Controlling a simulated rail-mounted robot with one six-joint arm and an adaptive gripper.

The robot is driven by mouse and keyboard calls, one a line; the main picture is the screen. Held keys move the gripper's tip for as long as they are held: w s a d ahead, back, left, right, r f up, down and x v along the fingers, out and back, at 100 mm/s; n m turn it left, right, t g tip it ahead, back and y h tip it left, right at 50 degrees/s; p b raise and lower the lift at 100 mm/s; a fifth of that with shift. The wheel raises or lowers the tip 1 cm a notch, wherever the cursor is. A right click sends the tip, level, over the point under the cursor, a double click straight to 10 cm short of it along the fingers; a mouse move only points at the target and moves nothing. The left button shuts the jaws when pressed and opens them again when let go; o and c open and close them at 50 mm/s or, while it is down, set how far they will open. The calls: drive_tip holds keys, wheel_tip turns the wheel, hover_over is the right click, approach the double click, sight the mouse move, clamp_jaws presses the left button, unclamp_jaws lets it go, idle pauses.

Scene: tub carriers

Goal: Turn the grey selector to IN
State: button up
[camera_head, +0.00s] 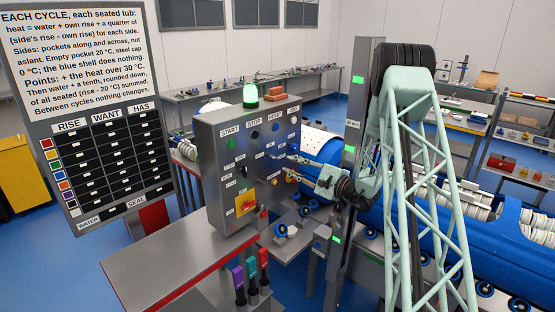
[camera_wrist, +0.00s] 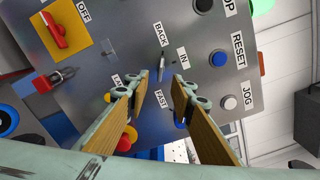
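The grey selector (camera_wrist: 161,67) is a small metal lever on the grey control panel (camera_wrist: 130,50). In the wrist view the BACK label (camera_wrist: 160,35) is above it and the IN label (camera_wrist: 182,56) is to its upper right. The lever stands nearly upright in that view; I cannot tell which label it is set to. My gripper (camera_wrist: 160,82) is open, with one finger on each side of the selector in the picture and nothing held. In the head view my gripper (camera_head: 285,164) is close to the panel's right part; contact is not clear.
Nearby on the panel are a blue RESET button (camera_wrist: 219,58), a white JOG button (camera_wrist: 228,101) and a red switch on a yellow plate (camera_wrist: 56,29). A green lamp (camera_head: 250,95) tops the control box.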

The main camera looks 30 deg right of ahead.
sight(278, 159)
drive_tip(key=shift+p+x, duration=0.8)
drive_tip(key=shift+x, duration=3.25)
drive_tip(key=shift+c, duration=0.6)
clamp_jaws()
